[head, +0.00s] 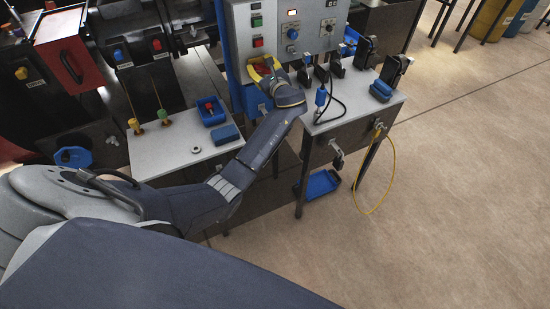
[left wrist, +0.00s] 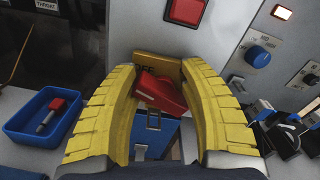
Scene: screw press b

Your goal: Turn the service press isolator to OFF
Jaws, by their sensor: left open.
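The isolator's red handle (left wrist: 163,92) sits on a yellow plate (left wrist: 170,68) low on the grey control panel. In the left wrist view the handle slants slightly down to the right. My left gripper (left wrist: 159,78) is open, its two yellow fingers on either side of the handle. I cannot tell whether either finger touches it. In the head view the left gripper (head: 266,72) is at the panel's lower left and partly hides the isolator. My right gripper is not in view.
Above the isolator are a red button (left wrist: 187,10) and a blue knob (left wrist: 258,56). A blue tray (head: 211,110) with a red-handled item stands left on the bench. Black holders (head: 337,66) and a blue tool (head: 321,96) are to the right.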

